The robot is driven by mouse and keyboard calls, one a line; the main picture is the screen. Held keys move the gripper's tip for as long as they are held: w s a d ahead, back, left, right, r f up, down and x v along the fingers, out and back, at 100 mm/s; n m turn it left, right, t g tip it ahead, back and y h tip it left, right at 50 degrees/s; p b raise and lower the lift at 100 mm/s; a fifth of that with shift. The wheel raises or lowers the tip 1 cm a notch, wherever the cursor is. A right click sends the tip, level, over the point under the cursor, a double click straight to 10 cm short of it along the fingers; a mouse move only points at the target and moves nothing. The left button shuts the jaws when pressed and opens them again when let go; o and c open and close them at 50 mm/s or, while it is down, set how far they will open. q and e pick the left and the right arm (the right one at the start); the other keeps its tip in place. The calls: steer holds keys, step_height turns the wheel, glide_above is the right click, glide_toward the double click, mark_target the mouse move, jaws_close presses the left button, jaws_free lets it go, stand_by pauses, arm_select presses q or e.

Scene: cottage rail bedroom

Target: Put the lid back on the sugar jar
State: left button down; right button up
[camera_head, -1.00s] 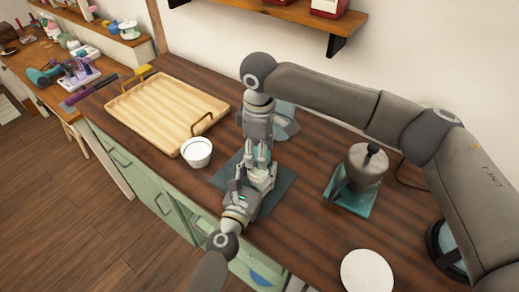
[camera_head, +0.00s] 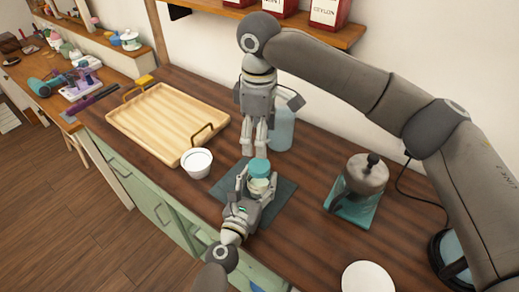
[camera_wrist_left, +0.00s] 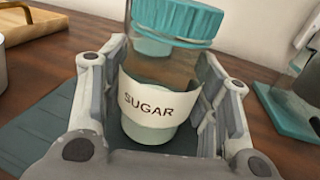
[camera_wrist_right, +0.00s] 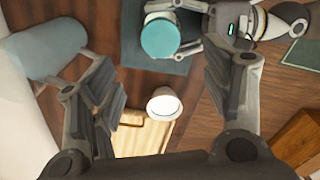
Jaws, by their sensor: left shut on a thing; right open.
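The sugar jar (camera_head: 262,187) stands upright on a dark mat. In the left wrist view the clear jar (camera_wrist_left: 150,133) carries a SUGAR label. The ribbed teal lid (camera_head: 260,167) is on the jar's mouth; it also shows in the left wrist view (camera_wrist_left: 178,20) and from above in the right wrist view (camera_wrist_right: 160,38). I cannot tell whether it is screwed tight. My left gripper (camera_head: 257,184) is shut around the jar's body. My right gripper (camera_head: 255,152) is open and empty, above and behind the lid, apart from it.
A pale blue bottle (camera_head: 283,132) stands behind my right gripper. A white cup (camera_head: 197,163) and a wooden tray (camera_head: 165,118) are left of the mat (camera_head: 283,193). A grinder-like pot (camera_head: 366,174) on a teal base stands right. A white disc (camera_head: 368,277) lies at front right.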

steer(key=shift+r, duration=1.35)
arm_select(q)
steer(key=shift+c, duration=2.1)
jaws_free()
steer(key=v, duration=1.2)
